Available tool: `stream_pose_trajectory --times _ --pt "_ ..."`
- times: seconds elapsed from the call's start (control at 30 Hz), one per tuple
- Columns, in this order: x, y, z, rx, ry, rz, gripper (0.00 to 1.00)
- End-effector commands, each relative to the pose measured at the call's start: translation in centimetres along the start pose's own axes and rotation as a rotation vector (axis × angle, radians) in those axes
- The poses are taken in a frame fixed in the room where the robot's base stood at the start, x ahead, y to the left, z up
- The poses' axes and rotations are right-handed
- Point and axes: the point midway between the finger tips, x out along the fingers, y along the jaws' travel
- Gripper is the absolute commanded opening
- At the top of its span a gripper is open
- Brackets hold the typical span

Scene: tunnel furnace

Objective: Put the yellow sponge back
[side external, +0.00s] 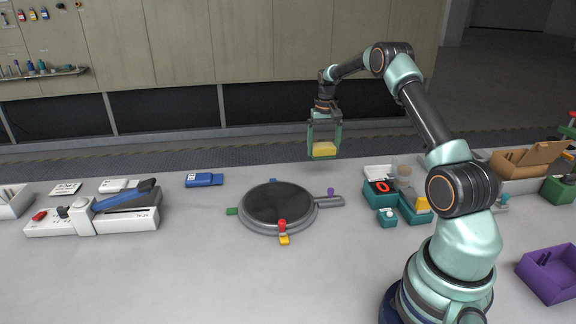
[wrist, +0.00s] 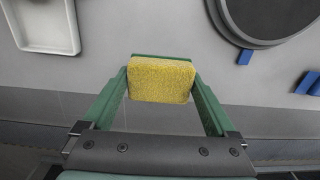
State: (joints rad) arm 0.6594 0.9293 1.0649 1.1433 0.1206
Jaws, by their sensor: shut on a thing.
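My gripper (side external: 324,153) hangs in the air over the far edge of the grey table, with its green fingers pointing down. It is shut on the yellow sponge (side external: 324,149), a small block between the fingertips. In the wrist view the sponge (wrist: 161,80) shows its broad yellow face, and my gripper (wrist: 161,85) has a green finger on each side of it. The sponge is clear of the table. The sponge's own place cannot be told for sure.
A white shallow tray (wrist: 46,50) lies at upper left in the wrist view. A round dark turntable (side external: 279,204) stands mid-table. Teal boxes (side external: 380,200) with small things stand to its right. A purple tray (side external: 548,275) is at front right. The front left table is clear.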

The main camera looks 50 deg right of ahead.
Motion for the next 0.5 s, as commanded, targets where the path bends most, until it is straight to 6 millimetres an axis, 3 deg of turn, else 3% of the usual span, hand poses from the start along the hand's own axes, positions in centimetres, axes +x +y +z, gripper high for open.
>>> stream_pose_trajectory --times 0.13,0.37,0.5 --pt "2.6 0.0 0.0 0.000 -0.001 0.000 0.48" --pt "4.0 0.0 0.0 0.000 0.000 0.000 0.48" --pt "5.8 0.0 0.1 0.000 -0.002 0.000 0.48"
